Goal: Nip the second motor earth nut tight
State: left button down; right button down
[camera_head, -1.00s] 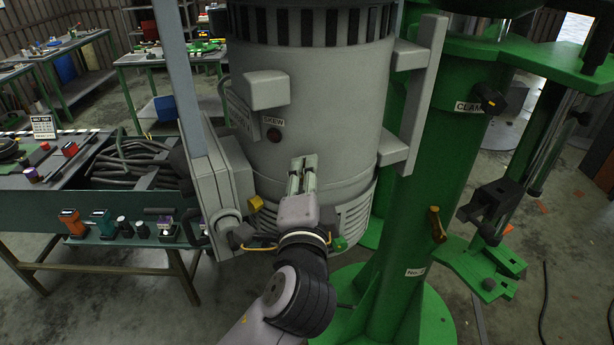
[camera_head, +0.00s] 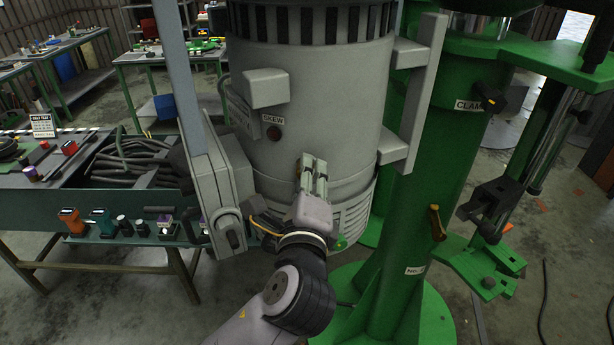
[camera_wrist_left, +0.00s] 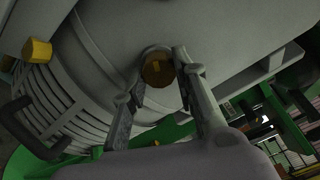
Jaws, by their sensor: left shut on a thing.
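The large grey motor (camera_head: 330,110) stands upright in the middle of the head view. My left gripper (camera_head: 313,165) is at its lower front, fingers pointing up against the casing. In the left wrist view the fingers of my left gripper (camera_wrist_left: 163,72) are shut on a round brass nut (camera_wrist_left: 157,70) on the casing, with a fingertip at each side. Only a small orange-brown edge shows beside the fingers in the head view. A second yellow knob (camera_wrist_left: 37,50) shows at the left of the wrist view, apart from the gripper. My right gripper is not in view.
A grey box (camera_head: 215,180) hangs left of the motor. A green column (camera_head: 425,190) with a clamp stands close on its right. A green bench (camera_head: 100,225) with coiled cable is at left.

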pick_arm(q)
jog(key=shift+f, duration=0.2)
dwell(0.4)
jog(key=c, duration=1.3)
grip_release()
jog(key=shift+r, duration=0.15)
jog(key=s, duration=1.2)
jog(key=shift+a, duration=0.3)
